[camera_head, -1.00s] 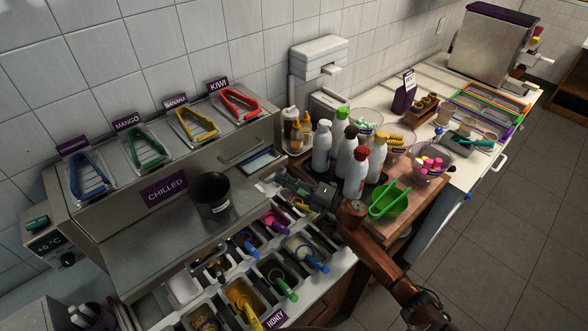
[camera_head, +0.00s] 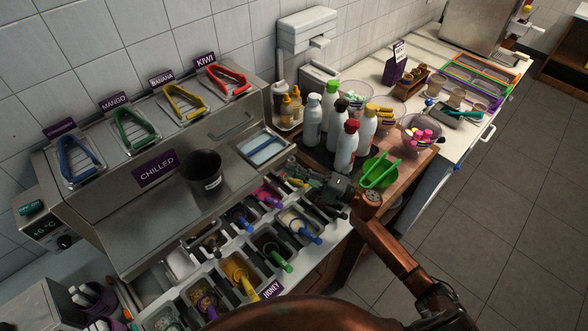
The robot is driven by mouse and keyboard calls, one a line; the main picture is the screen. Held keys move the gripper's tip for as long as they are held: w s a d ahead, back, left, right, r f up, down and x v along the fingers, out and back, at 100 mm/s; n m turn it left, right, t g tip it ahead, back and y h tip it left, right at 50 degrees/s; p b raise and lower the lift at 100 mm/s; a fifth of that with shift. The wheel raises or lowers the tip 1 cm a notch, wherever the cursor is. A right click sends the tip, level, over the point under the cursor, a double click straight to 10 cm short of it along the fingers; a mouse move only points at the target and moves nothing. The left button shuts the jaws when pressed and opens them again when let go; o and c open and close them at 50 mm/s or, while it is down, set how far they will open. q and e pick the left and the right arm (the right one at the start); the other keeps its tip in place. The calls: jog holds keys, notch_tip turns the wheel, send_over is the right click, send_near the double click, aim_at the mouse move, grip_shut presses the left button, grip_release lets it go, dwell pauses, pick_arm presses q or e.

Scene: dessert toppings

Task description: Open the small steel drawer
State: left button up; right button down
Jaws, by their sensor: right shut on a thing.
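The small steel drawer (camera_head: 250,158) is at the right end of the chilled steel unit, below a bar handle. My left gripper is out of view.
Topping tubs with coloured scoop handles (camera_head: 281,262) lie just below the gripper. Several bottles (camera_head: 347,146) and a green bowl (camera_head: 380,172) stand close to its right. A black pot (camera_head: 202,171) sits on the steel unit. The floor at right is clear.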

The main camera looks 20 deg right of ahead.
jog(key=c, duration=2.1)
grip_release()
jog(key=shift+d, duration=0.1)
jog(key=v, duration=1.2)
